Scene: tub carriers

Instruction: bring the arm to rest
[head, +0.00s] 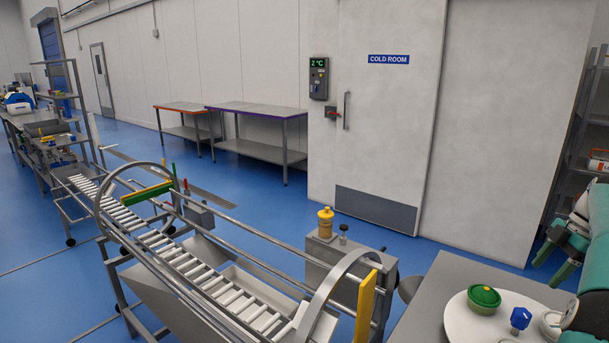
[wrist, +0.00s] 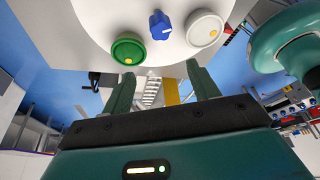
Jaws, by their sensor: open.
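My gripper (wrist: 158,88) shows in the wrist view with its two green fingers apart and nothing between them. Beyond the fingers, at the top of that view, a round white surface carries a green tub (wrist: 128,50), a blue knob-like piece (wrist: 161,25) and a white tub (wrist: 204,29). The green tub (head: 483,298) and the blue piece (head: 520,318) also show there, on the white round top (head: 462,322).
A roller conveyor (head: 185,262) with metal hoops and rails runs across the left and middle. A yellow bottle (head: 325,222) stands on a grey box behind it. Steel benches (head: 258,108) and a cold room door (head: 385,120) are along the wall.

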